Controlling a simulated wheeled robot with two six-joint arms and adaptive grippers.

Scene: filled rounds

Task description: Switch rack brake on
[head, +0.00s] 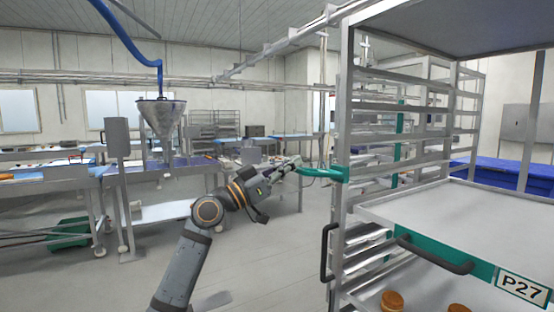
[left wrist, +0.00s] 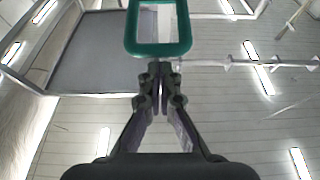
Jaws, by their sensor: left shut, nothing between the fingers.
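The rack (head: 343,215) is a tall metal frame with shelf rails at the right of the head view. A teal lever (head: 325,173) sticks out to the left from its near post. In the left wrist view a teal loop (left wrist: 158,51) with a rectangular opening is straight ahead at the top, apparently the same lever. My left gripper (head: 296,161) is beside the free end of the lever; its closed fingertips (left wrist: 160,72) are just below the loop's lower bar. Whether they touch it I cannot tell. It holds nothing. My right gripper is out of view.
A black handle (head: 326,252) is on the rack's side. A white tray shelf with a dark handle (head: 435,252) and a P27 label (head: 522,287) fills the right front. Worktables (head: 55,184) and a hopper (head: 161,116) stand at the left. The floor between is open.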

